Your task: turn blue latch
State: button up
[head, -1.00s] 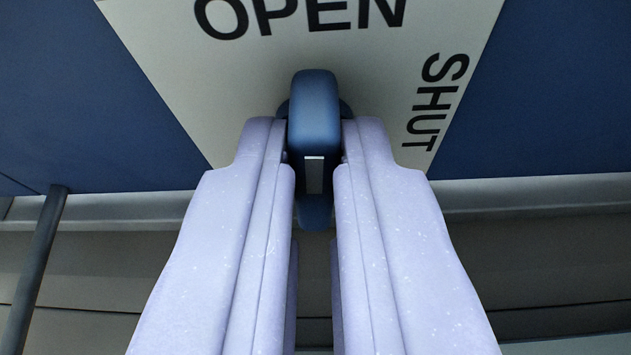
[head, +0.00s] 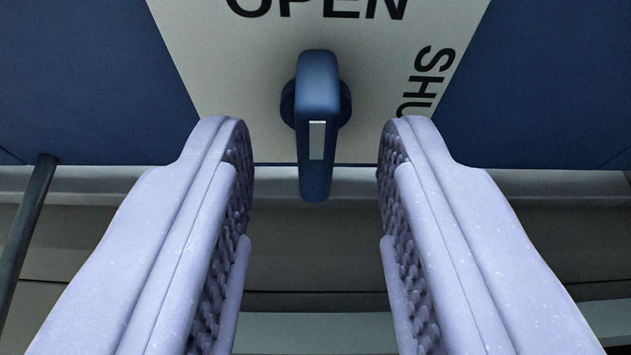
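The blue latch (head: 317,95) is a rounded handle on a round base, with a small pale mark on its face. It stands upright in the picture, its upper end toward the word OPEN. It is mounted on a white plate (head: 230,75) printed OPEN at the top and SHUT, partly hidden by my right finger, at the right. My gripper (head: 317,140) is open, its two pale lavender fingers wide apart on either side of the latch's lower part. Neither finger touches it. Dark bumpy pads show on the inner finger faces.
The white plate is on a dark blue panel (head: 70,80). Below the panel runs a grey ledge (head: 100,184) with darker grey surfaces beneath it. A dark slanted rod (head: 25,235) is at the far left.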

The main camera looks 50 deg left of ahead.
jog(key=v, duration=0.6)
jog(key=shift+s+d, duration=0.1)
jog(key=shift+d, duration=0.05)
jog(key=w+d+r+m+t+h+b, duration=0.2)
jog(key=w+d+r+t+b, duration=0.15)
jog(key=w+d+r, duration=0.6)
jog(key=w+d+r+m+t+h+b, duration=0.1)
jog(key=d+r+m+h+b, duration=0.15)
jog(key=d+r, duration=0.6)
jog(key=w+d+r+m+t+h+b, duration=0.1)
jog(key=d+r+h+b, duration=0.3)
jog(key=r, duration=0.7)
jog(key=s+d+r+m+t+h+b, duration=0.1)
jog(key=s+d+r+m+b, duration=0.3)
jog(key=s+d+r, duration=1.5)
jog(key=shift+d+m+h, duration=0.3)
jog(key=shift+m+h, duration=0.15)
